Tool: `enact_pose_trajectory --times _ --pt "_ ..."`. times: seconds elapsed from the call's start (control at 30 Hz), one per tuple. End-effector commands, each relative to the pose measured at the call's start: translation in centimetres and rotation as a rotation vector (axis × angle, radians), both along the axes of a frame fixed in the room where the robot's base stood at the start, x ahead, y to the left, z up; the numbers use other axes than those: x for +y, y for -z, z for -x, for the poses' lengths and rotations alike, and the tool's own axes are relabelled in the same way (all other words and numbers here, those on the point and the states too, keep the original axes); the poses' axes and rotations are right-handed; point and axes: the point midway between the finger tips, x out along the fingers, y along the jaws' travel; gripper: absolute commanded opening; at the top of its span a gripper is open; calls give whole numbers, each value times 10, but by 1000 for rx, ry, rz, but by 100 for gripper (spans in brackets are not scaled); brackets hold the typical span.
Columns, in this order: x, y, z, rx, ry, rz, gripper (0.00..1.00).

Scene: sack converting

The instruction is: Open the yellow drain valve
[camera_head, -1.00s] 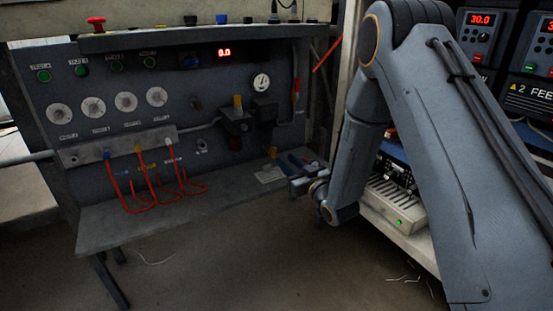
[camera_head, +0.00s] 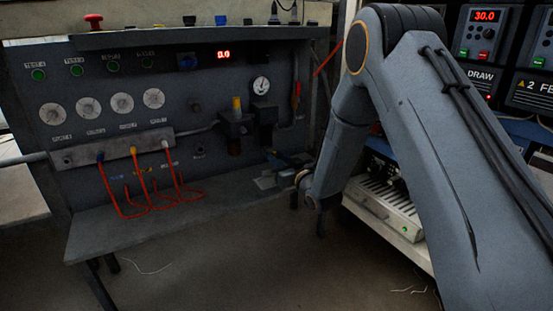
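My gripper (camera_head: 283,160) is small and dark in the head view, at the right end of the bench ledge, just below and right of the regulator unit. Its fingers are too dark and small to tell open from shut. A yellow upright knob (camera_head: 236,103) stands on top of the black regulator block, up and left of my gripper. A yellow hose fitting (camera_head: 134,151) sits on the manifold at left. I cannot tell which yellow part is the drain valve. A small yellow spot near my gripper is mostly hidden now.
The grey panel has dials, green buttons and a pressure gauge (camera_head: 261,86). Orange-red hoses (camera_head: 150,200) loop over the ledge (camera_head: 120,235). A red mushroom button (camera_head: 94,21) is on top. The floor in front is open.

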Motion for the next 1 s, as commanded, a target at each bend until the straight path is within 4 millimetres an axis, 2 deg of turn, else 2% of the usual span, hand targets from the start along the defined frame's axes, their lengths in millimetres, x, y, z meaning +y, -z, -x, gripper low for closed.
enact_pose_trajectory --times 0.1,0.27,0.7,1.0 --pt "0 0 1 0 -1 0 1" --pt "0 -1 1 13 -1 -17 1" --pt "-2 -1 0 152 -1 -221 1" --pt "-2 2 -1 169 -2 -248 1"
